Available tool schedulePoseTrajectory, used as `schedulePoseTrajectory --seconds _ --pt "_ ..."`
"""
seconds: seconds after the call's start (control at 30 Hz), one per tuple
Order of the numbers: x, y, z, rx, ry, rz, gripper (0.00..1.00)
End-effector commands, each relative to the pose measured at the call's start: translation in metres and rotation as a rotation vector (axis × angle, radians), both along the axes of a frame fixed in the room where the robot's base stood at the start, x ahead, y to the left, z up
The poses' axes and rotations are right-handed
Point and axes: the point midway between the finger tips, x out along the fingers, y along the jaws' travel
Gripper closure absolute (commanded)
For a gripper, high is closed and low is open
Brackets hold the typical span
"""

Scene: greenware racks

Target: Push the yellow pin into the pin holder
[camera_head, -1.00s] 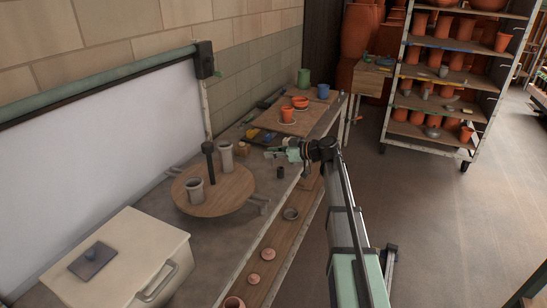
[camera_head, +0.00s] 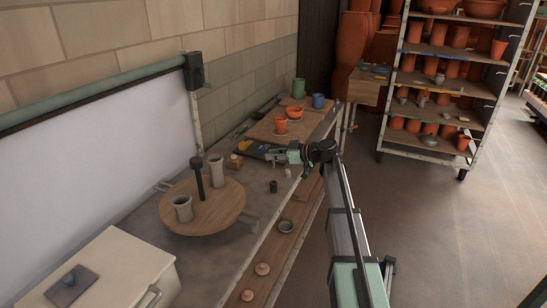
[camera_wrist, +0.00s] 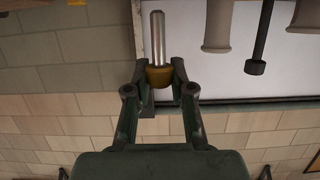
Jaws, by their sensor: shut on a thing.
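The yellow pin (camera_wrist: 159,75) is between my gripper's fingertips, its yellow head gripped and its bare metal shaft pointing up in the wrist view. That view is upside down, so the shaft points downward in the room. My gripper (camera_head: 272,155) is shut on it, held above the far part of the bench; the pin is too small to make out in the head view. A small dark cylinder (camera_head: 273,186) and a greyish one (camera_head: 287,172) stand on the bench near my gripper. I cannot tell for sure which thing is the pin holder.
A round wooden turntable (camera_head: 228,212) carries two grey cups and a black post (camera_head: 198,178). A small wooden block (camera_head: 234,162) stands beyond it. A board (camera_head: 262,128) with orange pots lies at the far end. A pale chest (camera_head: 120,262) is at the near left.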

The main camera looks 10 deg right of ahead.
Motion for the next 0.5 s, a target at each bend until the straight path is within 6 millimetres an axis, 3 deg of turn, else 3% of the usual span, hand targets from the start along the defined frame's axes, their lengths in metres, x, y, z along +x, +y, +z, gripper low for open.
schedulePoseTrajectory --seconds 0.5 --pt "0.0 0.0 -0.043 0.0 0.0 0.0 1.0"
